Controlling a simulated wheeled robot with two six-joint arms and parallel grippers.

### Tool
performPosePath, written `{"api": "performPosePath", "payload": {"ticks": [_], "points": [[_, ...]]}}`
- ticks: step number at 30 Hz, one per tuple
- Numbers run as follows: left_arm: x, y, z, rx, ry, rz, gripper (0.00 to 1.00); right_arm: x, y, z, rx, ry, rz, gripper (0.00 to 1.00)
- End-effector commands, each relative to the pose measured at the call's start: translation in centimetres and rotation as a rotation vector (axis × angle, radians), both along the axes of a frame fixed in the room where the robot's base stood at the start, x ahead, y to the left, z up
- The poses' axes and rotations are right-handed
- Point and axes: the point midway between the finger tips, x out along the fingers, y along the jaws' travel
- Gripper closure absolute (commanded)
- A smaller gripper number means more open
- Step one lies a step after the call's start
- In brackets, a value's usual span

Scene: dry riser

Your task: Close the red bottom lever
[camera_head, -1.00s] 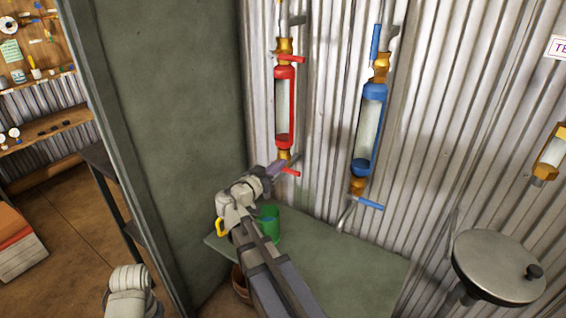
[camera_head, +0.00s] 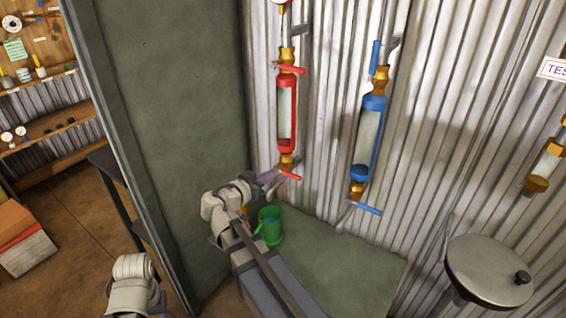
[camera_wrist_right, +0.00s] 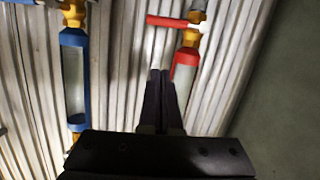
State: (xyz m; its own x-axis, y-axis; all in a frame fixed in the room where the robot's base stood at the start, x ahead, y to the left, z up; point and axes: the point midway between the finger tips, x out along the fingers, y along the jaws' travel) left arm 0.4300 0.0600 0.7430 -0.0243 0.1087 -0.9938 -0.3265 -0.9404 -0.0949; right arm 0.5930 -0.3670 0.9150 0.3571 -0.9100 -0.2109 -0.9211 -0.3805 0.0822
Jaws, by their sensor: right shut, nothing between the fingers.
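The red bottom lever (camera_head: 290,176) sticks out to the right and slightly down, at the foot of the red-framed sight glass (camera_head: 286,115). In the right wrist view, which looks upside down, the red lever (camera_wrist_right: 166,21) points left from the brass fitting near the top. My right gripper (camera_head: 271,177) is just left of the bottom fitting. My left gripper is out of view.
A blue-framed sight glass (camera_head: 369,138) with its own blue bottom lever (camera_head: 367,208) is to the right. A green mug (camera_head: 269,226) stands on the shelf below. A round metal disc (camera_head: 489,270) is at lower right, and a green panel (camera_head: 165,120) at left.

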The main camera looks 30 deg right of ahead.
Motion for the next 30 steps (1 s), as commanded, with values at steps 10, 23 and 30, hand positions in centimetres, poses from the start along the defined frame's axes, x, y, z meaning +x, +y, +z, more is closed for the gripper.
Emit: {"api": "performPosePath", "payload": {"ticks": [10, 23, 30], "points": [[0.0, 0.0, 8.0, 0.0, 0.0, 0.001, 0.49, 1.0, -1.5, 3.6, 0.206, 0.044, -0.012, 1.0], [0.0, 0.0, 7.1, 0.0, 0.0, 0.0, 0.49, 1.7, -2.9, 2.3, 0.229, 0.046, -0.015, 1.0], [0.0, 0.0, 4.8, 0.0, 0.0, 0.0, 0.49, 3.3, -7.0, 0.1, 0.227, 0.047, -0.016, 1.0]]}}
